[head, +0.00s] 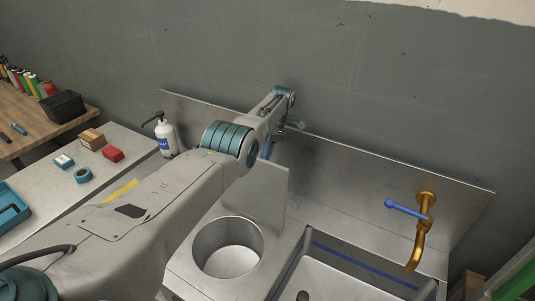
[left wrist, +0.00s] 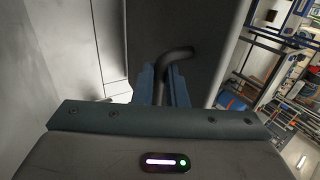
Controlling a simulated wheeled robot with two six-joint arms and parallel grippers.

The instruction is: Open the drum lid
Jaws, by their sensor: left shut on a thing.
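The drum (head: 228,262) is a round steel opening in the counter, and its inside shows. A flat grey lid (head: 265,195) stands raised and nearly upright behind the opening. My left arm reaches over from the left, and my left gripper (head: 268,150) is at the lid's top edge, partly hidden by the arm. In the left wrist view, my gripper (left wrist: 162,85) is shut on a dark bent handle (left wrist: 178,53) in front of the grey lid (left wrist: 205,75). My right gripper is not in view.
A sink (head: 345,275) with a brass tap (head: 417,240) and blue lever lies to the right. A steel backsplash (head: 380,175) stands behind. A white pump bottle (head: 165,138) stands at the left. A side counter (head: 50,190) holds small boxes and tape.

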